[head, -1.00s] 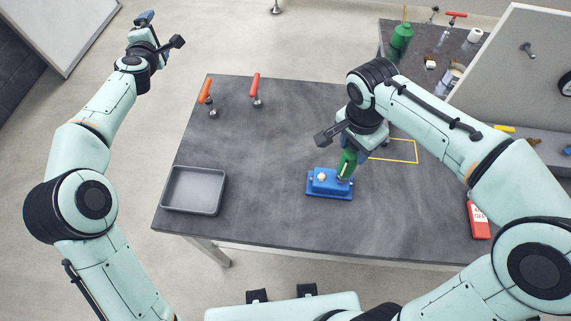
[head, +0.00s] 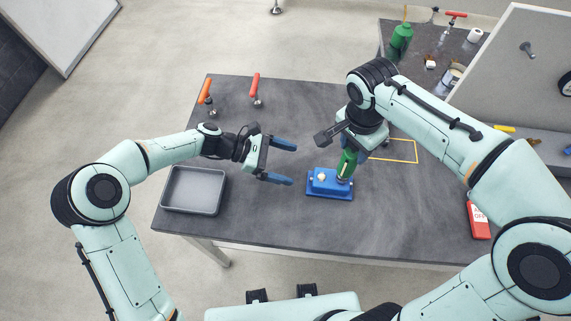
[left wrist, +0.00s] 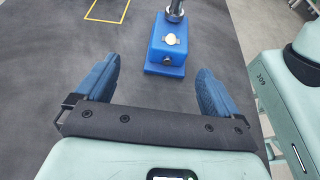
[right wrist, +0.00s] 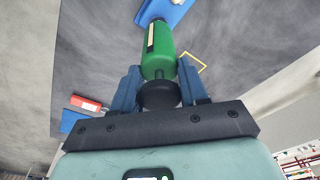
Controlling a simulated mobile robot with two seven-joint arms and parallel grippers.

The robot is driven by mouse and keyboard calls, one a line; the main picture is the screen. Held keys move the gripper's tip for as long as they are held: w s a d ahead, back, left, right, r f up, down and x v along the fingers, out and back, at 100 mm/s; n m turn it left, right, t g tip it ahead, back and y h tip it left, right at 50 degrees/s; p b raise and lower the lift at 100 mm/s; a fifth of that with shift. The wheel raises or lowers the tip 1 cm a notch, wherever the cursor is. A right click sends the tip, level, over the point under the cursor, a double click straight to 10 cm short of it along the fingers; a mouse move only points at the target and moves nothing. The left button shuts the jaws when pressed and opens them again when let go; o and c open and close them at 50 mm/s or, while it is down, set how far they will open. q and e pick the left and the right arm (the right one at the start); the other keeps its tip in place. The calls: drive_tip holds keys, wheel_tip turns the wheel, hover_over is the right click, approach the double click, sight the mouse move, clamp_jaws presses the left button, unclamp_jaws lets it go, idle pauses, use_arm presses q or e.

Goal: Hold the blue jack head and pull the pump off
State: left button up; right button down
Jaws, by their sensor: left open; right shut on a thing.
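The blue jack head (head: 328,186) stands on the table with a round white cap on top. It also shows ahead of the fingers in the left wrist view (left wrist: 160,52). The green pump (head: 347,163) stands up from the right end of the jack head; its green body fills the middle of the right wrist view (right wrist: 160,50). My right gripper (right wrist: 160,92) is shut on the pump near its dark end. My left gripper (head: 290,163) is open and empty, left of the jack head and apart from it, its fingers pointing toward it.
A grey tray (head: 165,190) sits at the table's front left. Two orange-red handled tools (head: 254,88) stand at the back left. A yellow outlined square (head: 414,152) lies right of the pump. A red tagged object (head: 478,220) is at the right.

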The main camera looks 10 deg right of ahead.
sight(316, 176)
use_arm(q)
drive_tip(key=shift+s+d, duration=0.2)
drive_tip(key=shift+s, duration=0.35)
drive_tip(key=shift+s+d+f+g, duration=0.15)
drive_tip(key=shift+d+g, duration=0.1)
drive_tip(key=shift+g, duration=0.15)
drive_tip(key=x, duration=1.1)
drive_tip(key=shift+d, duration=0.15)
drive_tip(key=c, duration=1.3)
drive_tip(key=o, duration=1.1)
drive_tip(key=shift+o, duration=0.2)
